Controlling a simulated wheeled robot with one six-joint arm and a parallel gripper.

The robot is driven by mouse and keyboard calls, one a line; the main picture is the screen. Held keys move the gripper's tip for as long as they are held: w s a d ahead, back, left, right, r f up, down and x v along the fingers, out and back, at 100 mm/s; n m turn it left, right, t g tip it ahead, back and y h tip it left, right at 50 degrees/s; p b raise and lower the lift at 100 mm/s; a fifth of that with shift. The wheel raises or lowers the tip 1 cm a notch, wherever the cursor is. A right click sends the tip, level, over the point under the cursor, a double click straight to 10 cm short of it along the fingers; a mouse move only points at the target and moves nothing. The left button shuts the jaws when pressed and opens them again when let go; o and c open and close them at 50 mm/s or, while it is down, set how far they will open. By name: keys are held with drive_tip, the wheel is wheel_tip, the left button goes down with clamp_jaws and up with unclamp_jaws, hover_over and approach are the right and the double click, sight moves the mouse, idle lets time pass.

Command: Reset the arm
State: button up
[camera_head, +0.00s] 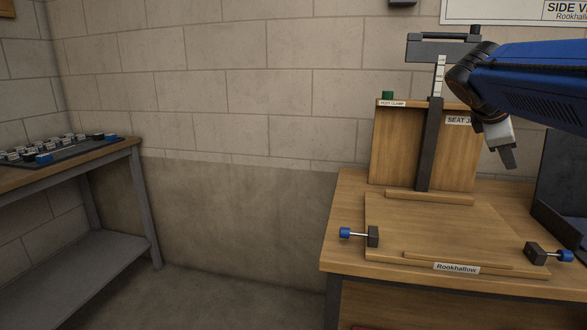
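My blue arm (535,83) reaches in from the right edge. My gripper (507,157) hangs from its dark wrist, tilted down, above the right bench. One dark finger shape shows at its tip, and I cannot tell whether it is open or shut. I see nothing clearly held in it. Behind and left of it stands a wooden upright panel (397,150) with a dark post (430,145) in front. The gripper appears apart from both and from the bench top.
The right bench (345,205) bears a wooden base board (390,225) labelled Rookhallow, with blue-knobbed clamps (373,236) (535,253) at both sides. A dark panel (565,180) stands at the right edge. A left bench (100,158) holds a tray of small parts (75,151). Floor between is clear.

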drive_tip(key=s+a+f+m+y, duration=0.3)
drive_tip(key=s+a+f, duration=0.3)
drive_tip(key=s+f, duration=0.2)
drive_tip(key=s+a+f+m+y, duration=0.3)
drive_tip(key=s+a+f+m, duration=0.2)
drive_tip(key=f, duration=0.7)
drive_tip(key=s+a+f+m+y, duration=0.3)
drive_tip(key=s+a+f+m, duration=0.1)
drive_tip(key=s+a+f, duration=0.5)
drive_tip(key=shift+s+a+f, duration=0.15)
drive_tip(key=shift+s+f, duration=0.55)
drive_tip(key=shift+s, duration=0.35)
drive_tip(key=shift+c, duration=0.5)
